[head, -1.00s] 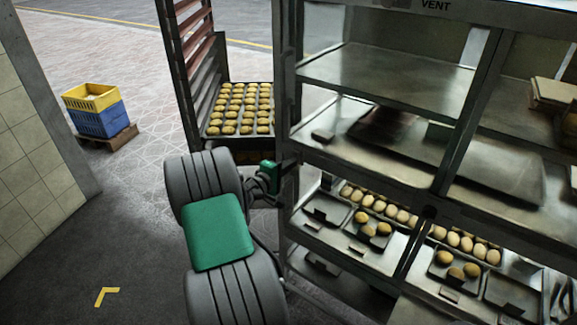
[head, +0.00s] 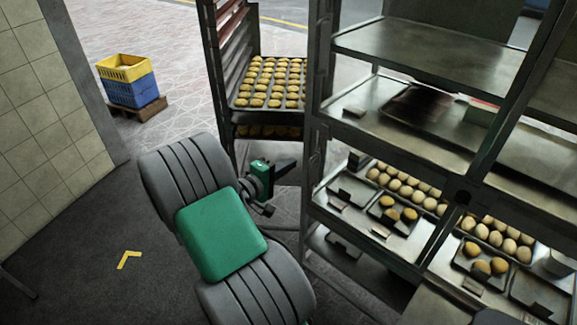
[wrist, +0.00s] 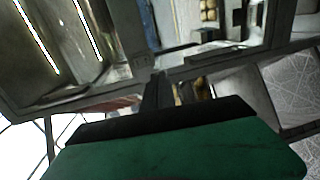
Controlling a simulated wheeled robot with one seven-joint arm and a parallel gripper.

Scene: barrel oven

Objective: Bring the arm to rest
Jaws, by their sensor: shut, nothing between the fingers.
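My arm, grey with a green cover, reaches across the lower middle of the head view. My gripper (head: 287,164) is at its far end, pointing right; its dark fingers look closed together, with nothing held. In the picture it lies between the tray rack and the metal shelf unit. The gripper also shows in the wrist view (wrist: 158,92) as a dark narrow shape beyond a green part of my arm, with metal shelving behind it.
The metal shelf unit (head: 319,112) with trays of buns fills the right side. A tall rack with a bun tray (head: 233,101) stands behind the arm. Yellow and blue crates (head: 129,90) sit on a pallet at left. The dark floor (head: 80,235) at left is mostly clear.

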